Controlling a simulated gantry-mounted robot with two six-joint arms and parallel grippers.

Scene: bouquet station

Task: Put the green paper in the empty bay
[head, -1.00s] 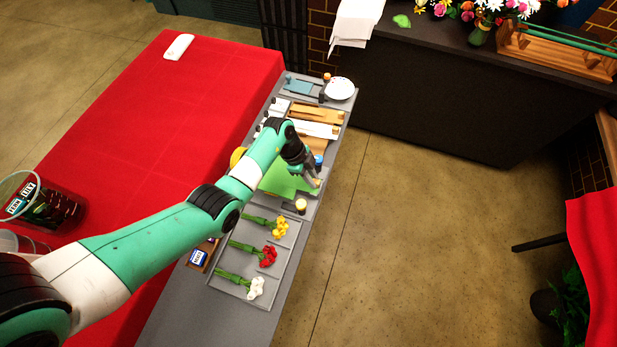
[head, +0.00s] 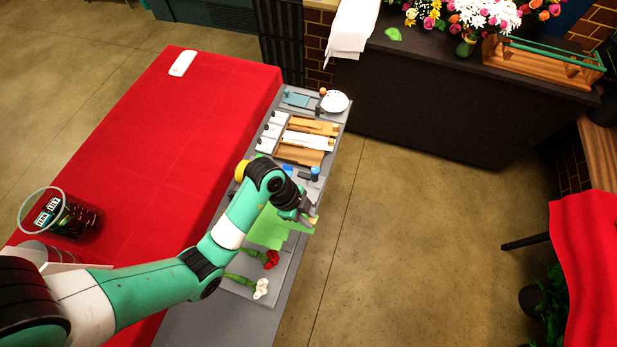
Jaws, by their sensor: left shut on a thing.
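My left gripper (head: 309,215) is shut on the green paper (head: 268,231), near the paper's right end. The paper hangs over the flower tray (head: 281,281), and part of it is hidden behind my arm. The paper rack has bays with a tan sheet (head: 314,126), a white sheet (head: 308,140) and a brown sheet (head: 298,155). It stands farther up the grey bench, beyond the gripper. I cannot tell which bay is empty. My right gripper is not in view.
A red flower (head: 271,259) and a white flower (head: 261,288) lie on the tray. A blue-capped bottle (head: 315,173) stands between rack and gripper. A white dish (head: 334,101) is at the bench's far end. A red-covered table (head: 190,140) runs along the left.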

